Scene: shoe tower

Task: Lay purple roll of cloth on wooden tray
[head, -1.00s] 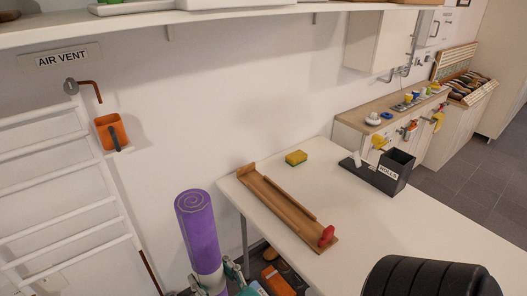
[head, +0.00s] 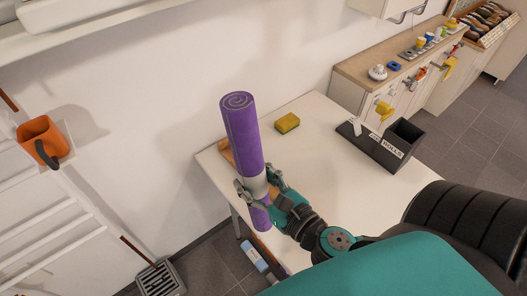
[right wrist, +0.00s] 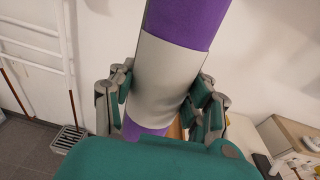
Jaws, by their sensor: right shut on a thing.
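The purple roll of cloth (head: 243,135) has a pale band round its middle and stands nearly upright, slightly tilted. It fills the middle of the right wrist view (right wrist: 188,20). My right gripper (head: 260,187) is shut on the pale band, with a finger on each side of it. The roll appears in front of the left end of the table. The wooden tray (head: 228,154) is mostly hidden behind the roll and gripper; only a bit of its left end shows. My left gripper is not in view.
A yellow-green sponge (head: 287,123) and a black holder labelled "ROLLS" (head: 402,146) are on the white table (head: 335,190). A white rack with an orange cup (head: 42,140) stands at the left. A shelf (head: 100,32) overhangs at the top left. The table's front middle is clear.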

